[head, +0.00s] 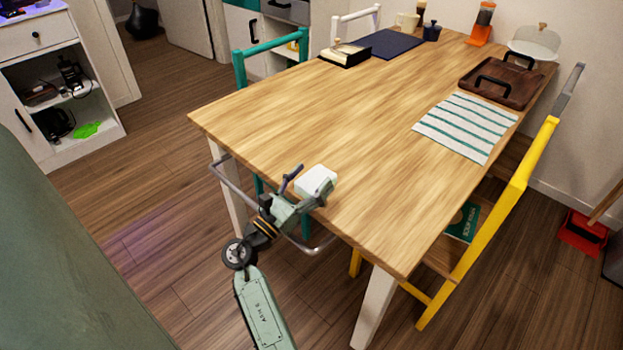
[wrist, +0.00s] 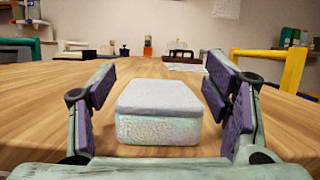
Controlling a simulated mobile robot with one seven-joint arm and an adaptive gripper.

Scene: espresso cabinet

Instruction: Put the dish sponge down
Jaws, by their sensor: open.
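The dish sponge (head: 316,180) is a small pale block at the near edge of the wooden table (head: 330,120). In the wrist view the sponge (wrist: 158,112) has a whitish top layer and a paler, textured lower part, and it rests flat on the tabletop. In the wrist view my gripper (wrist: 165,100) is open, with one purple-padded finger on each side of the sponge. Gaps show between the sponge and both fingers.
A striped cloth (head: 466,127), a brown tray (head: 501,80), a dark blue mat (head: 383,44) and a small black-and-cream box (head: 344,54) lie farther back on the table. A yellow chair (head: 520,175) stands at the right side. The middle of the tabletop is clear.

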